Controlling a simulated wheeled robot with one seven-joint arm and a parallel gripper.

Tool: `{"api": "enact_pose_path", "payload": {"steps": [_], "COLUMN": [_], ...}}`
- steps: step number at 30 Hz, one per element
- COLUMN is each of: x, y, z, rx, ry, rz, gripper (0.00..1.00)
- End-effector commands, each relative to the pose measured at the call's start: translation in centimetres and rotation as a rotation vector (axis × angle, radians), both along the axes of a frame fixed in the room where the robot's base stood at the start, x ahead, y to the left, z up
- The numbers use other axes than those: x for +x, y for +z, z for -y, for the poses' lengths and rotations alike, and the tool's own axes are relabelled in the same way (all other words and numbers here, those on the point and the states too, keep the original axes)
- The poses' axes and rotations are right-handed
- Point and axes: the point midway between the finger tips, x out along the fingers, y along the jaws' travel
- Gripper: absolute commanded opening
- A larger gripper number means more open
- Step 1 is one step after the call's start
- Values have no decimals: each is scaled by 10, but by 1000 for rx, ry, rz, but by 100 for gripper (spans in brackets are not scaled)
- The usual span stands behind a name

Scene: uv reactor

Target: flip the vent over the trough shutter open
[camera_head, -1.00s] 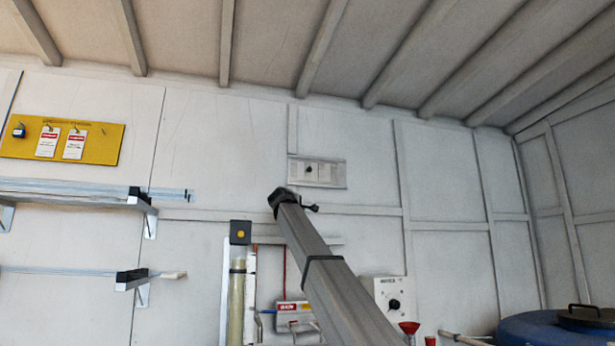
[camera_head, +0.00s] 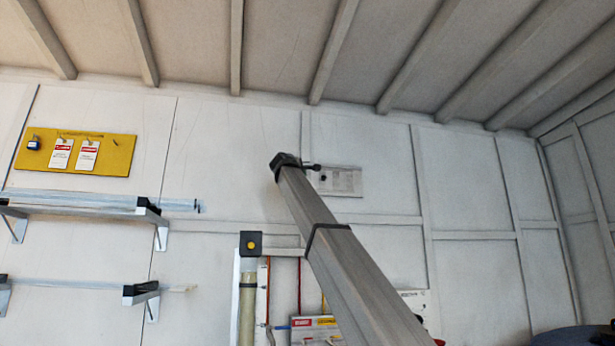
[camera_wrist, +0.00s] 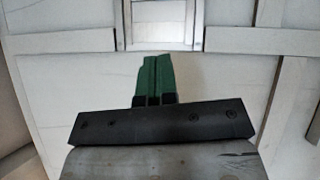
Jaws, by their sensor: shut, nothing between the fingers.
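A pale rectangular plate (camera_head: 345,182), which looks like the vent shutter, is on the wall high up. It has a small dark knob (camera_head: 323,178) at its left. The end of my arm covers part of its left side in the head view. In the wrist view a white framed panel (camera_wrist: 163,12), apparently the same fitting, is cut off by the top edge. My gripper (camera_wrist: 152,62) has green fingers shut together, with nothing between them. They point toward the panel's lower edge, with wall showing between. Whether the shutter is open or closed cannot be told.
Shelf rails (camera_head: 95,200) and a yellow tag board (camera_head: 75,152) are on the wall at left. A blue drum (camera_head: 565,340) is at bottom right. The wall right of the plate is clear.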

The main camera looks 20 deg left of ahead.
Motion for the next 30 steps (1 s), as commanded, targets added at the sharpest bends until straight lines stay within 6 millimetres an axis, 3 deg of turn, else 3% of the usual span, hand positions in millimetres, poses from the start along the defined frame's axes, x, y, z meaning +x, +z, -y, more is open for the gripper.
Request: {"api": "enact_pose_path", "payload": {"steps": [14, 21, 30], "x": [88, 105, 111], "y": [11, 14, 15], "z": [7, 31, 38], "rx": [0, 0, 1], "ry": [-1, 0, 1], "rz": [-1, 0, 0], "gripper": [0, 0, 0]}}
